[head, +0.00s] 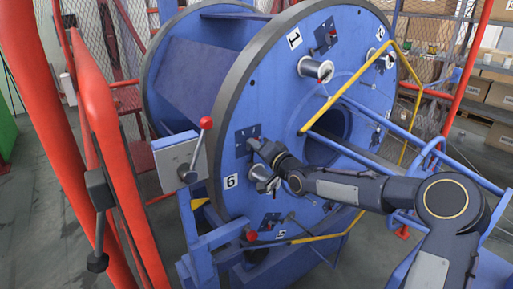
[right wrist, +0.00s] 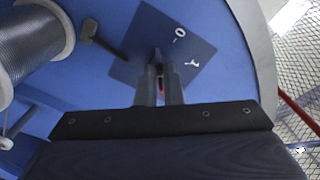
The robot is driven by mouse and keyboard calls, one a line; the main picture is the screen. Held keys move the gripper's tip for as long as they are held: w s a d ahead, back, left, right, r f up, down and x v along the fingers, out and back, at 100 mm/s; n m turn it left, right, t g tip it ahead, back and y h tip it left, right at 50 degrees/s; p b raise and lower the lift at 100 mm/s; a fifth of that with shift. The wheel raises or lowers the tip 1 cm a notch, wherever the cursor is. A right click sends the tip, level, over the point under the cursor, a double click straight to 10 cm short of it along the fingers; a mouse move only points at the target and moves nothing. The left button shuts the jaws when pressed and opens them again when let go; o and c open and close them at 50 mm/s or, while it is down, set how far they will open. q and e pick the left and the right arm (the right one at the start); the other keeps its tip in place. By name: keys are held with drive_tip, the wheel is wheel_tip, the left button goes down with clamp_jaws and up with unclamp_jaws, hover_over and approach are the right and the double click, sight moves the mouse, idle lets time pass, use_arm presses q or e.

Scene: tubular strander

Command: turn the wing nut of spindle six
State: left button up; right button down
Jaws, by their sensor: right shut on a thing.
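The blue disc (head: 285,107) of the strander carries a label 6 (head: 231,181) at its lower left. Beside it is spindle six with its wire spool (head: 262,178), which also shows in the right wrist view (right wrist: 30,45). A dark plate (head: 242,139) with a 0 and a 1 mark lies above the spool; it also shows in the right wrist view (right wrist: 187,62). My right gripper (head: 257,146) is at this plate. Its fingers (right wrist: 159,78) are shut on a small part there, apparently the wing nut, mostly hidden between them. My left gripper is not in view.
A grey box with a red-knobbed lever (head: 205,123) stands left of the disc. Red rails (head: 105,130) are at the left. A yellow bar (head: 402,75) and blue tubes (head: 365,155) cross in front. A dark T-shaped pin (right wrist: 89,30) stands near the spool.

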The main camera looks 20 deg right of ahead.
drive_tip(key=m, duration=0.1)
drive_tip(key=m+b, duration=0.2)
drive_tip(key=shift+f+m, duration=0.25)
drive_tip(key=shift+m, duration=0.15)
drive_tip(key=shift+r+m+b, duration=0.1)
drive_tip(key=shift+m+b, duration=1.05)
drive_tip(key=shift+m, duration=0.55)
drive_tip(key=c, duration=1.6)
unclamp_jaws()
drive_tip(key=shift+o, duration=0.2)
